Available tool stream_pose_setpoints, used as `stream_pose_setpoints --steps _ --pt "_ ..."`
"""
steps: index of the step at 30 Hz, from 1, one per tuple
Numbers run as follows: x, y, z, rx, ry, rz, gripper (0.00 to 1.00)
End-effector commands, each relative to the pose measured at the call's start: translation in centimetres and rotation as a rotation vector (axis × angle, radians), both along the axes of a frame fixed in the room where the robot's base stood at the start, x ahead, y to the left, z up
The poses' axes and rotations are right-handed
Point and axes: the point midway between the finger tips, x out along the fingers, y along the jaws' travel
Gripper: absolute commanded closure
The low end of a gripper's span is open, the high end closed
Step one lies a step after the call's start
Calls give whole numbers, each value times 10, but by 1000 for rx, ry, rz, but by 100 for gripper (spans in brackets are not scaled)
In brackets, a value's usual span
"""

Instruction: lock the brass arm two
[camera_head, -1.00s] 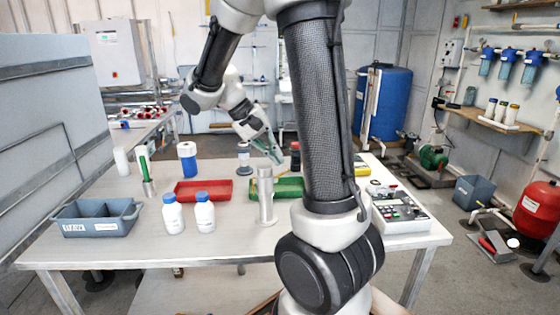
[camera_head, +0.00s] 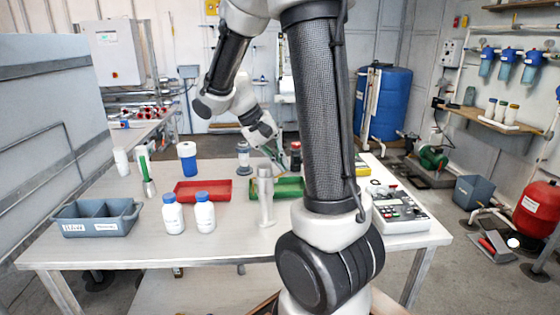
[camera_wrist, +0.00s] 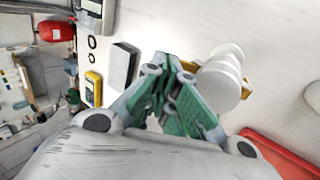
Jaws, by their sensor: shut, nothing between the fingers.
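A pale metal cylinder (camera_head: 266,205) stands upright on the table, and it also shows from above in the wrist view (camera_wrist: 222,78). Small brass-coloured pieces (camera_wrist: 247,90) show on either side of it in the wrist view. I cannot tell which of them is brass arm two, or whether it is locked. My gripper (camera_wrist: 171,68) has green fingers, shut and empty, just left of the cylinder in the wrist view. In the head view it hangs behind the cylinder, its tips partly hard to make out. Whether it touches the brass is unclear.
A green tray (camera_head: 290,188) and a red tray (camera_head: 203,191) lie on the table near the cylinder. Two white bottles with blue caps (camera_head: 204,213) stand at the front left. A control box (camera_head: 400,211) sits at the right. A red-capped dark bottle (camera_head: 295,156) stands at the back.

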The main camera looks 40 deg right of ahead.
Motion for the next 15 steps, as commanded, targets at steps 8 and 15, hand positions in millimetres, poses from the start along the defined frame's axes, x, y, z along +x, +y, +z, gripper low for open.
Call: stream_pose_setpoints --steps 8,15 --pt "-1 -2 0 35 -26 0 100" --pt "-3 -5 -1 85 -60 -3 100"
